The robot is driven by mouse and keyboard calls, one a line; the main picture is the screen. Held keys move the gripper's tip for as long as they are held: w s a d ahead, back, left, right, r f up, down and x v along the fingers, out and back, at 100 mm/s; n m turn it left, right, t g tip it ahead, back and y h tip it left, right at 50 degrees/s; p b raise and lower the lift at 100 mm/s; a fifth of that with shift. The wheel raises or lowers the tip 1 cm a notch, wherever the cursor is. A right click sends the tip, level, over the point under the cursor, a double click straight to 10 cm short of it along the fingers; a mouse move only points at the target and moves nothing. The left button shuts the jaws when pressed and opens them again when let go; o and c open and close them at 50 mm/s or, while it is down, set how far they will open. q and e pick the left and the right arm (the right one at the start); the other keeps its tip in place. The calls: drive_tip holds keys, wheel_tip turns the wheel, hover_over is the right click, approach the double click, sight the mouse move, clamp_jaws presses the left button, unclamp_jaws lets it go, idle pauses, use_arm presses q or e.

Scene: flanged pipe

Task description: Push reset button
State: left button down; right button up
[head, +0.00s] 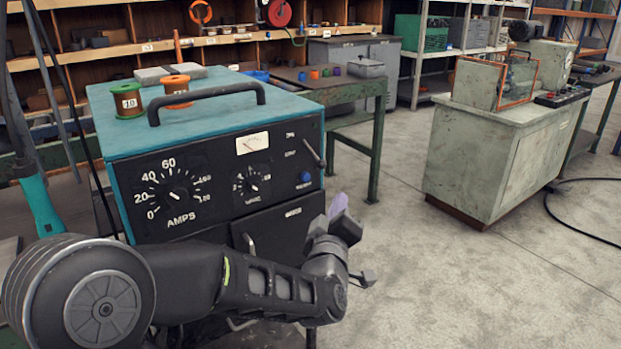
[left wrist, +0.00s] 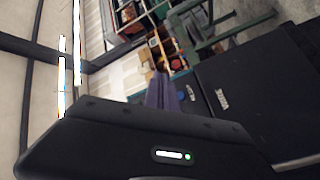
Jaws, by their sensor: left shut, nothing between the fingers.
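The teal and black welding machine (head: 230,150) stands at the left of the head view, its dark front panel facing me. A small blue button (head: 305,176) sits at the right of the panel, beside the smaller dial. My left gripper (head: 338,204) is shut and empty, with purple fingertips, just right of the machine's front edge in the picture. In the left wrist view, the purple fingers (left wrist: 161,92) point toward the panel, and the blue button (left wrist: 190,92) shows just right of them. The fingertips look apart from the button, though depth is hard to judge.
Two wire spools (head: 127,100) and a black handle (head: 205,98) are on the machine's top. A green workbench (head: 345,84) with small coloured pots stands behind. A grey-green cabinet (head: 490,160) is at the right. The floor between is clear.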

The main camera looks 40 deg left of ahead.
sight(305, 177)
use_arm(q)
drive_tip(key=shift+a, duration=0.15)
drive_tip(key=shift+w+a+b, duration=0.15)
drive_tip(key=shift+w+a, duration=0.25)
drive_tip(key=shift+a, duration=0.95)
drive_tip(key=shift+w+a+b, duration=0.2)
drive_tip(key=shift+w+a, duration=0.25)
drive_tip(key=shift+a, duration=0.95)
drive_tip(key=shift+w+a+b, duration=0.15)
drive_tip(key=shift+w+a, duration=0.25)
drive_tip(key=shift+a, duration=0.95)
drive_tip(key=shift+w+a+b, duration=0.1)
drive_tip(key=shift+a+b, duration=0.3)
drive_tip(key=shift+b, duration=0.1)
